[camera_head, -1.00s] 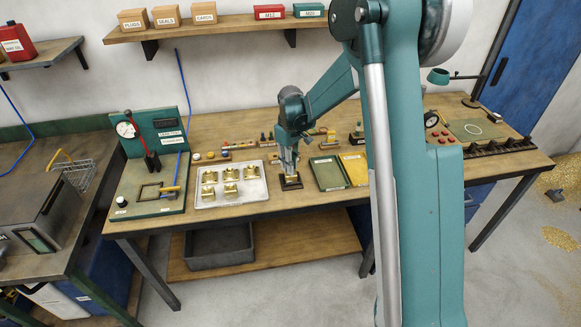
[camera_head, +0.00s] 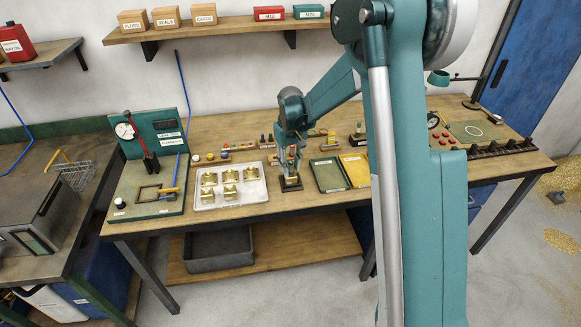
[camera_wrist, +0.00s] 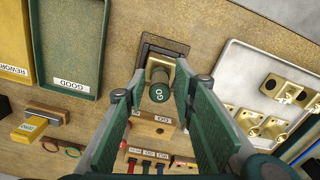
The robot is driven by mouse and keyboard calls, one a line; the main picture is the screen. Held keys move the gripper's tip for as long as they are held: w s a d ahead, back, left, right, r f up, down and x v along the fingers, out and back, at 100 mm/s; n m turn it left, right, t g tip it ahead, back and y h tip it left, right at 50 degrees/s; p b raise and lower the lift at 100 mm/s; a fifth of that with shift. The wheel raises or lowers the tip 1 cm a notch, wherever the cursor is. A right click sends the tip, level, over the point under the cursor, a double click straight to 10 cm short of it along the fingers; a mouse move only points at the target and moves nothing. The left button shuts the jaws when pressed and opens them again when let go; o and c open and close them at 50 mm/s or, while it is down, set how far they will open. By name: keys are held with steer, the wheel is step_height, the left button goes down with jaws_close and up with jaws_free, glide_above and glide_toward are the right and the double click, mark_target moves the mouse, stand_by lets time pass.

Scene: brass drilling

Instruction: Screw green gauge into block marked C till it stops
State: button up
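A green gauge (camera_wrist: 158,92) with a round, lettered head stands over a brass block (camera_wrist: 160,64) in a dark square fixture (camera_wrist: 146,52). It looks upright in the block's top; how deep it sits is hidden. My gripper (camera_wrist: 160,78) points down at it, its two green-padded fingers on either side with visible gaps, so it is open and around the gauge without clear contact. In the head view my gripper (camera_head: 291,158) is over the same fixture (camera_head: 291,184). No letter C can be read on the block.
A pale tray (camera_head: 205,204) with several brass blocks lies left of the fixture. The green GOOD tray (camera_head: 328,175) and yellow REWORK tray (camera_head: 356,167) lie to the right. A wooden holder marked GO (camera_wrist: 152,126) is close to the gauge. A test stand (camera_head: 150,205) is farther left.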

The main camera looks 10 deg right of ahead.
stand_by(0.3)
steer(key=n+b, duration=0.1)
steer(key=n, duration=0.5)
steer(key=shift+b, duration=0.3)
steer(key=n+b, duration=0.1)
steer(key=n, duration=0.5)
steer(key=shift+n, duration=0.3)
steer(key=c, duration=0.6)
steer(key=shift+o, duration=0.2)
